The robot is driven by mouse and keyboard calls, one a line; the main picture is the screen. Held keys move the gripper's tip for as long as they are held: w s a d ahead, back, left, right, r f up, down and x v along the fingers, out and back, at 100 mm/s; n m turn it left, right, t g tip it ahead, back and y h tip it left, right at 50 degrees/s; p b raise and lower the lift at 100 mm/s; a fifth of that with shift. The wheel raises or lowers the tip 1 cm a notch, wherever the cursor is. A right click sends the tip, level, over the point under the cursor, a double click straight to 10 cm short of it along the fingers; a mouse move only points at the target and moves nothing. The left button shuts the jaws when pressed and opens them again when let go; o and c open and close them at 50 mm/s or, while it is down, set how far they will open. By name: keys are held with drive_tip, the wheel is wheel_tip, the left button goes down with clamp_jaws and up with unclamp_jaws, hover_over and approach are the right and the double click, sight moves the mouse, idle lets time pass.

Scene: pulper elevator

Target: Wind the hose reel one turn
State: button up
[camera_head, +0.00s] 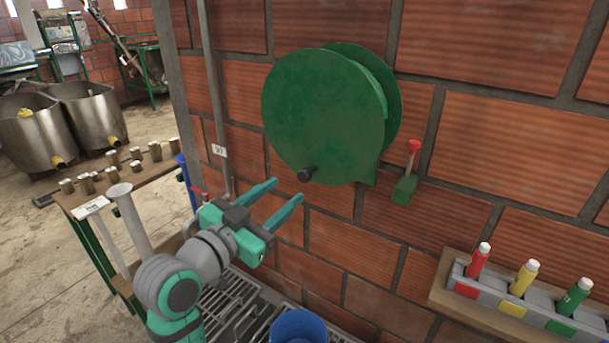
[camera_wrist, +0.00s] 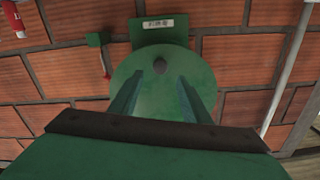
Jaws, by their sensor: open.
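The green hose reel (camera_head: 322,115) is mounted on the brick wall, with its round disc facing out. A black crank knob (camera_head: 307,174) sticks out near the disc's lower edge. My gripper (camera_head: 284,189) is open and empty, below and left of the knob and apart from it. In the wrist view the reel disc (camera_wrist: 160,95) fills the middle, and the knob (camera_wrist: 159,65) lies ahead of and between my two fingers (camera_wrist: 160,82). A labelled green plate (camera_wrist: 160,31) shows beyond the knob. No hose is clearly visible.
A red-topped lever on a green box (camera_head: 405,188) is right of the reel. A shelf (camera_head: 470,311) holds red, yellow and green markers. A blue bucket (camera_head: 298,327) and metal racks are below. A wooden table (camera_head: 150,178) with several small cans stands left. A pipe (camera_head: 212,90) runs up the wall.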

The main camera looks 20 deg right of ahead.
sight(302, 177)
drive_tip(key=x, duration=0.9)
drive_tip(key=shift+w+d, duration=0.15)
clamp_jaws()
